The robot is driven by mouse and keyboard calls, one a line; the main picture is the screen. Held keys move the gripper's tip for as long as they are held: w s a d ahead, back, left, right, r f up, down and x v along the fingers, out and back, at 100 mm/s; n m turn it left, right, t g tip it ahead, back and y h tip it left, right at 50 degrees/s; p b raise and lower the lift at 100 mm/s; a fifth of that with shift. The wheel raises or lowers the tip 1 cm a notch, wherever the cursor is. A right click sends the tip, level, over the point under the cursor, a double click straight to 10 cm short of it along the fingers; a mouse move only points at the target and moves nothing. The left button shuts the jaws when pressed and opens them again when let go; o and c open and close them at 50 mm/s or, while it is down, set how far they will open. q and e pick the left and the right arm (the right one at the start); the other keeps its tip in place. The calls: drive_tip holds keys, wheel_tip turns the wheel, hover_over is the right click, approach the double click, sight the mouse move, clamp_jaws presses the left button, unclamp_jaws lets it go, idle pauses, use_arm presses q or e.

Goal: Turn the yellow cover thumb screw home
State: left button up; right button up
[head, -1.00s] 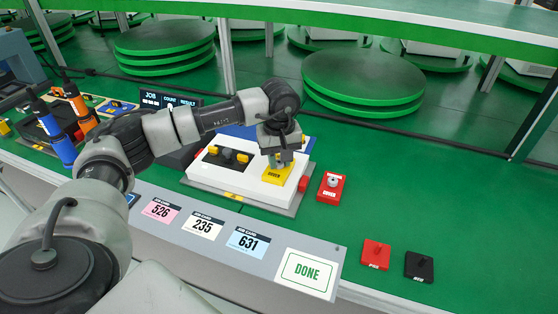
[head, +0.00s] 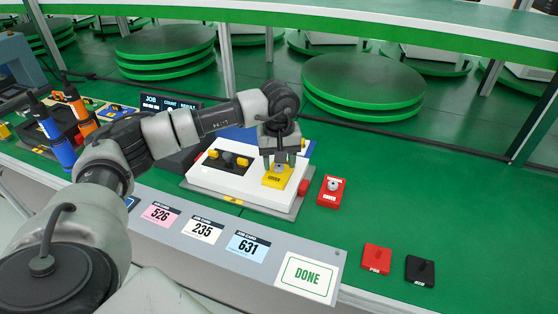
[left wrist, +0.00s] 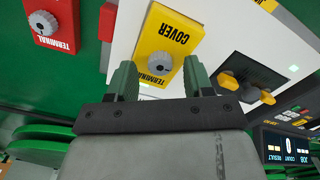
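The yellow cover (head: 273,180) lies on the right part of the white unit (head: 222,183). Its grey thumb screw (head: 278,169) shows below my left gripper. The left wrist view shows the yellow cover (left wrist: 172,33) and its grey thumb screw (left wrist: 159,64) too. My left gripper (head: 279,165) is above the cover with its two fingers apart. In the left wrist view the left gripper's fingertips (left wrist: 159,72) stand on either side of the screw, with gaps showing. My right gripper is not in view.
A red terminal cover (head: 330,192) with a grey knob lies just right of the unit. Red (head: 376,258) and black (head: 420,269) blocks lie at the front right. A DONE card (head: 306,275) and several job cards line the front edge. The green bench at right is mostly clear.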

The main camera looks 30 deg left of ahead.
sight(279, 166)
use_arm(q)
drive_tip(key=shift+f, duration=0.15)
wheel_tip(279, 166, up, 11)
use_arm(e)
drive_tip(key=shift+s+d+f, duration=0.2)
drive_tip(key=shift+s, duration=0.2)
use_arm(q)
drive_tip(key=shift+f, duration=0.1)
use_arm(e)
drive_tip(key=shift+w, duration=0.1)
